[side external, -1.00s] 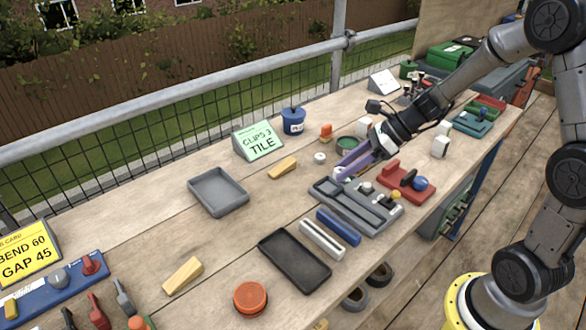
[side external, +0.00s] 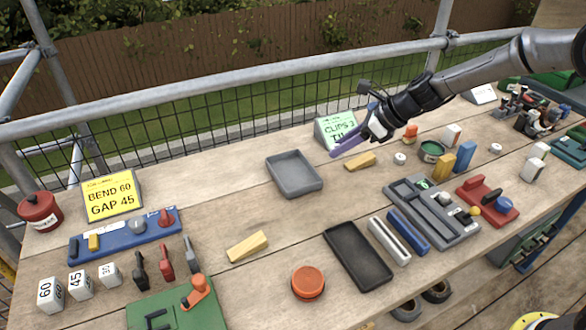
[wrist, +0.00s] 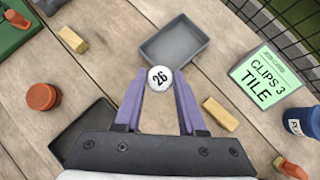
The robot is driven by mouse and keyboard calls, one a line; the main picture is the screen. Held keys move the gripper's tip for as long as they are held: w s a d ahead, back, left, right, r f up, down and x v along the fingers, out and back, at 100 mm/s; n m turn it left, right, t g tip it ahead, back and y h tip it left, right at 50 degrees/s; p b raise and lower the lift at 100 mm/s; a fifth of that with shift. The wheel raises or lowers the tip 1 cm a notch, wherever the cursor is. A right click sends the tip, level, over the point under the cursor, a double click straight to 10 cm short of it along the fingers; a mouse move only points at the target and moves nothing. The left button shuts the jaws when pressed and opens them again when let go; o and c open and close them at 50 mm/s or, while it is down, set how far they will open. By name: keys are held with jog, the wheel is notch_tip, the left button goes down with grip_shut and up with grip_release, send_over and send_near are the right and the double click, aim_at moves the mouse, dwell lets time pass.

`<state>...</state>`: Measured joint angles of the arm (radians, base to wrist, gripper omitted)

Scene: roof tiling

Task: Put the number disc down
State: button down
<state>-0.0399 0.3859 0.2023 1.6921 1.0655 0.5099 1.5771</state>
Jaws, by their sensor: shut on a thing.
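The number disc (wrist: 160,79) is white and round, with a black 26 facing the wrist camera. My gripper (wrist: 160,88) is shut on it, with the disc between the tips of its purple fingers. In the side external view my gripper (side external: 338,153) hangs over the bench in front of the green card, and I cannot make out the disc there. In the wrist view the disc overlaps the near edge of an empty grey tray (wrist: 174,42). The same grey tray (side external: 294,175) lies left of my gripper in the side external view.
The green card (side external: 338,130) reads CLIPS 3 TILE. A wooden wedge (side external: 360,161) lies close to my gripper. An empty black tray (side external: 357,256), an orange round tub (side external: 308,283) and a grey fixture (side external: 432,212) stand nearer the front. Bare bench surrounds the grey tray.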

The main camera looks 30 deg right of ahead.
jog(key=a, duration=0.3)
send_over(283, 172)
jog(key=s+d, duration=0.2)
jog(key=shift+n, duration=0.3)
notch_tip(283, 172, down, 10)
jog(key=shift+s+d+f, duration=0.1)
jog(key=shift+s+f, duration=0.05)
jog(key=shift+f, duration=1.65)
jog(key=shift+f, duration=0.2)
jog(key=shift+c, duration=2.4)
grip_release()
jog(key=shift+r, duration=0.15)
